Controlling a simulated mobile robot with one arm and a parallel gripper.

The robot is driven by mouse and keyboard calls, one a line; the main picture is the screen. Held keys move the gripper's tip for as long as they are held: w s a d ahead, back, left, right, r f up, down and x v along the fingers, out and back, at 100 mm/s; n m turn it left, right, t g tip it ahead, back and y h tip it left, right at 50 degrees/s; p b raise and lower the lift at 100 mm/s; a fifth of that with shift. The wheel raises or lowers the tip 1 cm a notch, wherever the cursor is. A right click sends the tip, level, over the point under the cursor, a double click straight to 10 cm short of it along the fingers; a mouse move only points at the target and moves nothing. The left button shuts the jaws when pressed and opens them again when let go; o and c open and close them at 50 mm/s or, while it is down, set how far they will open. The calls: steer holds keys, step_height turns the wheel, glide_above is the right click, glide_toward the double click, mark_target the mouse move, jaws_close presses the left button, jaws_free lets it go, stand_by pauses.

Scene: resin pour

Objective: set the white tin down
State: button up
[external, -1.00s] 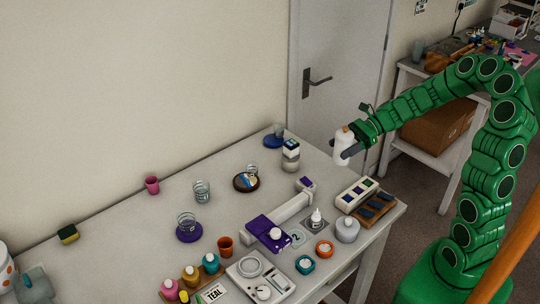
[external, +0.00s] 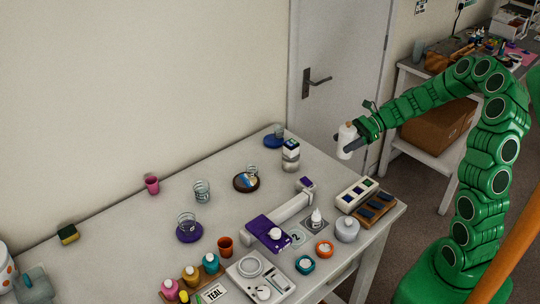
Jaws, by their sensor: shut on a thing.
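A white tin (external: 346,141), a pale upright cylinder, is held in the air above the back right part of the table (external: 130,230). My gripper (external: 354,145) is shut on it from the right, with a dark finger across its side. The far finger is hidden behind the tin. The tin is clear of the tabletop and close to upright.
Below are a white tray with colored squares (external: 356,194), a wooden rack with dark blocks (external: 375,208) and a stacked jar (external: 290,155). The table's left middle is mostly bare.

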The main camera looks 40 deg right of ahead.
steer(key=shift+w+d+f, duration=0.1)
steer(key=shift+w+f, duration=1.9)
steer(key=shift+w, duration=0.2)
steer(key=shift+w+d+f, duration=0.1)
steer(key=shift+w+f, duration=1.85)
steer(key=shift+w, duration=0.2)
steer(key=shift+f, duration=1.35)
steer(key=shift+f, duration=0.15)
steer(key=o, duration=1.1)
